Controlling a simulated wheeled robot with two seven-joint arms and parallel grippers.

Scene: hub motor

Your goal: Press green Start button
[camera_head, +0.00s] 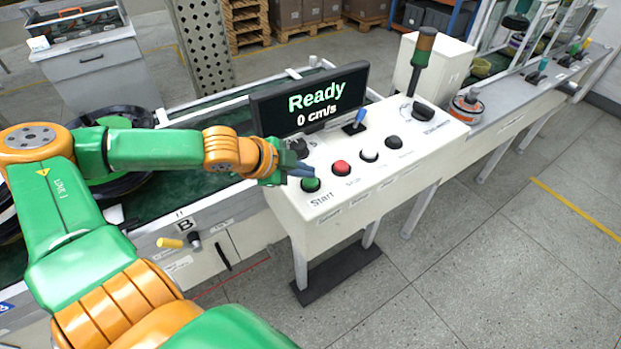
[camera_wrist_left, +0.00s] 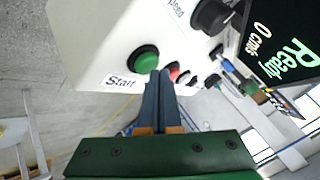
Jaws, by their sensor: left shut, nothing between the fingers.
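The green Start button (camera_head: 311,184) is on the near left corner of the white control box (camera_head: 345,205), with the label "Start" below it. In the left wrist view the green button (camera_wrist_left: 145,58) shows whole, just past the fingertips. My left gripper (camera_head: 309,172) is shut and empty, its blue-grey fingers together. In the head view its tips are just above and behind the button. In the left wrist view the left gripper (camera_wrist_left: 159,76) points at the box near the button; I cannot tell whether it touches. My right gripper is not in view.
A red button (camera_head: 341,167), a white button (camera_head: 369,155) and a black button (camera_head: 394,142) continue the row to the right. The display (camera_head: 310,98) behind reads "Ready" and "0 cm/s". A black knob and a blue-handled switch (camera_head: 357,120) stand nearby. The floor in front is clear.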

